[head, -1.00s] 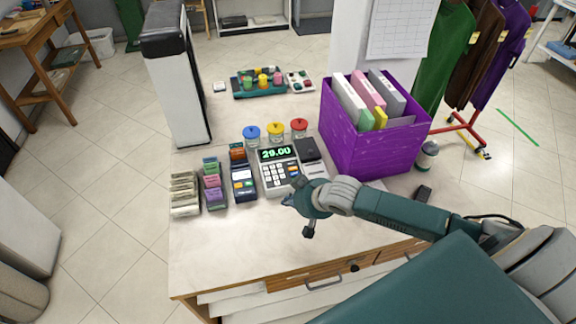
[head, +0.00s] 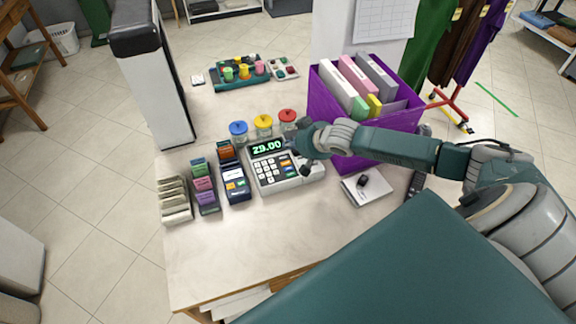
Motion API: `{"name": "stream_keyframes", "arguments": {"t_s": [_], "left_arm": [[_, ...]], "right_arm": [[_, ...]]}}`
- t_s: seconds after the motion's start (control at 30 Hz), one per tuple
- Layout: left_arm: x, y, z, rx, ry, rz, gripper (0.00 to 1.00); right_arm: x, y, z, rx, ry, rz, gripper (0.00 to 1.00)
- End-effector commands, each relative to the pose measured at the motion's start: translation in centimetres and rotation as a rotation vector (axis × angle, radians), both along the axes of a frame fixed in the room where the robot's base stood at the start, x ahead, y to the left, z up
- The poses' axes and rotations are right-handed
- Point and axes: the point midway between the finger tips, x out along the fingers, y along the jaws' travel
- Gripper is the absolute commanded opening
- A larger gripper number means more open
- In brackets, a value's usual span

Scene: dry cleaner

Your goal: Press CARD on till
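The till (head: 270,178) stands on the pale counter, with a lit green display (head: 268,146) reading 29.00. Light keys and several coloured keys show on its sloped top; the key labels are too small to read. My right gripper (head: 299,162) comes in from the right and hangs over the till's right side. It covers part of the keypad's right end and the area behind it. Its fingers are small and dark here, so their opening and any contact with a key cannot be told. My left gripper is out of view.
Coloured-lid jars (head: 264,127) stand behind. A purple box (head: 326,92) of folders stands right, partly behind my arm. The counter front (head: 225,255) is clear.

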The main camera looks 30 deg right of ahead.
Motion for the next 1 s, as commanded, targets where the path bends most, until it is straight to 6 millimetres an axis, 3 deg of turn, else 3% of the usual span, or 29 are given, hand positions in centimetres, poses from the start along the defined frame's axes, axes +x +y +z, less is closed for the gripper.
{"name": "stream_keyframes", "arguments": {"t_s": [0.27,0.63,1.0], "left_arm": [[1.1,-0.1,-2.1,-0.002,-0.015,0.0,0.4],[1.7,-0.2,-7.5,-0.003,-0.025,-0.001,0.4],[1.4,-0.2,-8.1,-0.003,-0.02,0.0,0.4]], "right_arm": [[0.0,0.0,-2.0,-0.001,0.0,0.001,0.0],[0.0,0.1,-6.9,-0.001,0.0,0.001,0.0],[0.0,0.0,-8.8,0.0,0.0,0.001,0.0]]}}
